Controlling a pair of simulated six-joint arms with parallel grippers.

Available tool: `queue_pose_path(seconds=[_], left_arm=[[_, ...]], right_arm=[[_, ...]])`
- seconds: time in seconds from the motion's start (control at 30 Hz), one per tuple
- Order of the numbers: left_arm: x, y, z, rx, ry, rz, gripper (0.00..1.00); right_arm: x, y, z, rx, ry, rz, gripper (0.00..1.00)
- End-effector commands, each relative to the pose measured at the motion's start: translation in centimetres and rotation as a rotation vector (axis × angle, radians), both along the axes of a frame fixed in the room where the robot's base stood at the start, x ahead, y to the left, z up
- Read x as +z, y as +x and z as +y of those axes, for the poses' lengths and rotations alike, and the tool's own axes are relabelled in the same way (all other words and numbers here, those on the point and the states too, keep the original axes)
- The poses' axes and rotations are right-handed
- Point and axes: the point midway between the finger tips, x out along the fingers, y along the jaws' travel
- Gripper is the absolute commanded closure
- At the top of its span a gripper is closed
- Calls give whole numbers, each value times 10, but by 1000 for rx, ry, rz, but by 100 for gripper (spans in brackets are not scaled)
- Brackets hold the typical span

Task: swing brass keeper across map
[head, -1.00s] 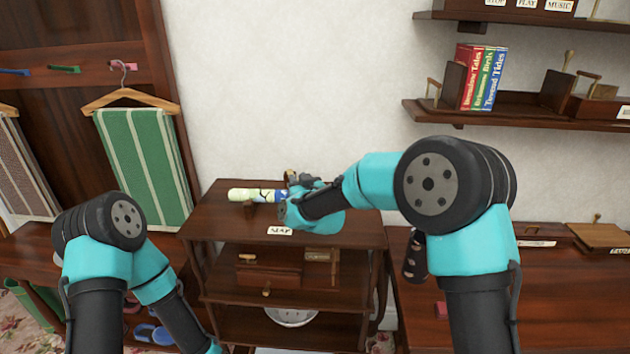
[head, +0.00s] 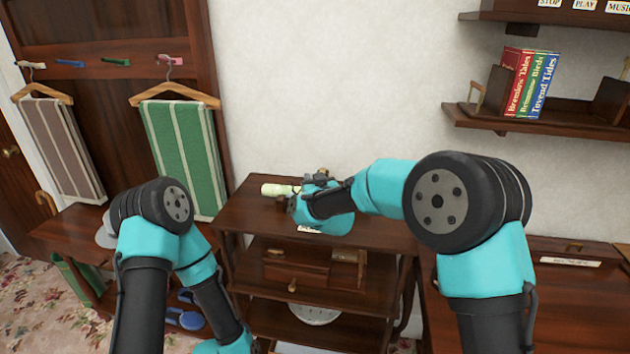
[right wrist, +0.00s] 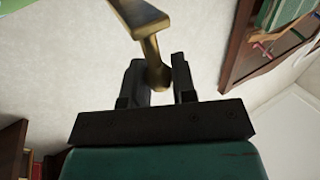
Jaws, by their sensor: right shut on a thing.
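The map (head: 278,190) is a pale rolled tube lying on top of the dark wooden shelf unit. My right gripper (head: 312,183) is over the map's right part and hides much of it. In the right wrist view, the brass keeper (right wrist: 141,17) is a flat bent bar with a rounded knob, and my right gripper (right wrist: 159,82) is shut on that knob between its two dark fingers. The keeper's far end runs out of the top of that view. My left arm hangs at the left and its gripper is out of view.
The shelf unit (head: 245,210) has drawers and a white dish (head: 315,313) below. A partly hidden label (head: 308,229) is on its front edge. Green (head: 180,150) and brown (head: 62,145) striped towels hang left. Books (head: 530,82) stand on a wall shelf at right.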

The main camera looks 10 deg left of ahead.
Motion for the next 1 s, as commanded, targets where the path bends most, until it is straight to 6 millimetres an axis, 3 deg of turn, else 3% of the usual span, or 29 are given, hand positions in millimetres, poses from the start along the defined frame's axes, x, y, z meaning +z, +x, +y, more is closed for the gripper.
queue_pose_path(seconds=[0.07, 0.1, 0.33, 0.73, 1.0], left_arm=[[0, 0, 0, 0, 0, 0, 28], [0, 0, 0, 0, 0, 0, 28], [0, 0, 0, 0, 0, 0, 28], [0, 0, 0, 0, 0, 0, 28], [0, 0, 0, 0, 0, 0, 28]], right_arm=[[1, 0, 3, 4, -1, -3, 100], [1, 0, 3, 5, -1, -3, 72], [1, 0, 2, 3, -1, -1, 50], [0, -6, -1, 2, -1, 0, 50], [1, -36, -14, 3, 0, 0, 50]])
